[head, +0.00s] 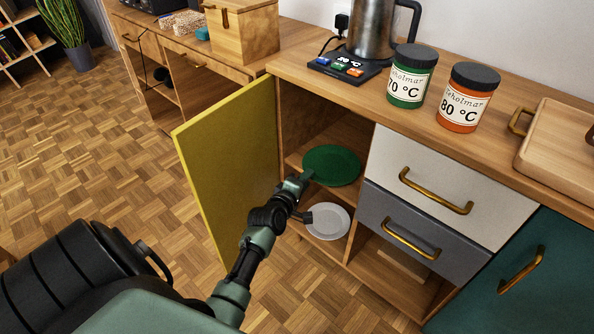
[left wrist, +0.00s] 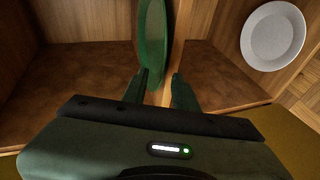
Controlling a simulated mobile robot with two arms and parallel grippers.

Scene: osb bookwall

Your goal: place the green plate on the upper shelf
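The green plate (head: 331,165) lies flat at the upper shelf (head: 294,158) inside the cabinet behind the open yellow door. My left gripper (head: 302,180) is at its near left rim. In the left wrist view the plate (left wrist: 153,40) shows as a narrow oval, close to the shelf board. The fingers (left wrist: 160,88) stand apart there, one on each side of the near rim and shelf edge, so the gripper looks open. I cannot tell whether a finger touches the plate. My right gripper is out of view.
A white plate (head: 327,221) lies in the compartment below; it also shows in the left wrist view (left wrist: 273,36). The yellow door (head: 228,165) stands open left of my arm. White (head: 452,188) and grey (head: 400,235) drawers bound the right. Jars and a kettle stand on the counter.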

